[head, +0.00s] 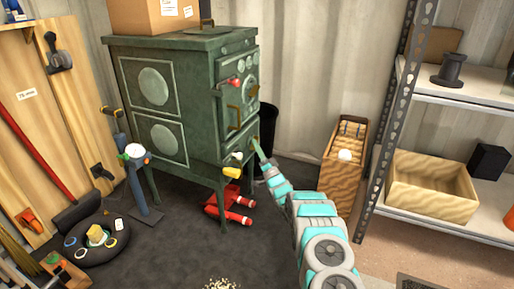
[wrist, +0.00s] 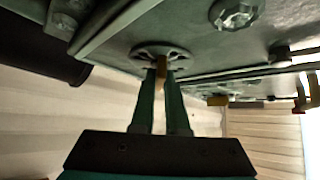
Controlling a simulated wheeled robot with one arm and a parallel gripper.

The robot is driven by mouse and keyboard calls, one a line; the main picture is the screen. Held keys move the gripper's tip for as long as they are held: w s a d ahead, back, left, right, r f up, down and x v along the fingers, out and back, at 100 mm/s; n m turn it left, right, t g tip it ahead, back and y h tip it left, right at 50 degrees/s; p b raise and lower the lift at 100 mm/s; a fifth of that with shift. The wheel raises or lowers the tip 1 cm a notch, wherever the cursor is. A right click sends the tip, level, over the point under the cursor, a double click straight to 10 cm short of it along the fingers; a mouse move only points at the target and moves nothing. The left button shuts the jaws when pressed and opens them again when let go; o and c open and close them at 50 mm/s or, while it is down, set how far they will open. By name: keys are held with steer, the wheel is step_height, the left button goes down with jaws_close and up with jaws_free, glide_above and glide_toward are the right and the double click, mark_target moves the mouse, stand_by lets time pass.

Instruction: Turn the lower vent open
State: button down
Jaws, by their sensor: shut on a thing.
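A dark green stove (head: 185,85) stands on legs against the container wall, its front facing right. In the wrist view a round slotted vent (wrist: 143,54) with a small brass tab (wrist: 161,76) sits on the stove's front. My gripper (wrist: 161,72) is shut on the brass tab, one finger on each side of it. In the head view my gripper (head: 257,148) reaches the low right part of the stove's front. The vent and tab are too small there to read, and whether the vent's slots are open cannot be told.
A red-knobbed door lever (head: 233,82) and brass handle (head: 234,116) are above my gripper. Red objects (head: 231,208) lie under the stove. A dark bin (head: 265,125) is behind. A tall wooden box (head: 340,165) and metal shelves (head: 440,90) stand right.

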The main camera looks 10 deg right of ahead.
steer(key=c, duration=0.9)
jaws_free()
steer(key=shift+s+f, duration=0.1)
steer(key=p+v, duration=0.1)
steer(key=v, duration=0.6)
steer(key=shift+s+f, duration=0.1)
steer(key=shift+s, duration=0.1)
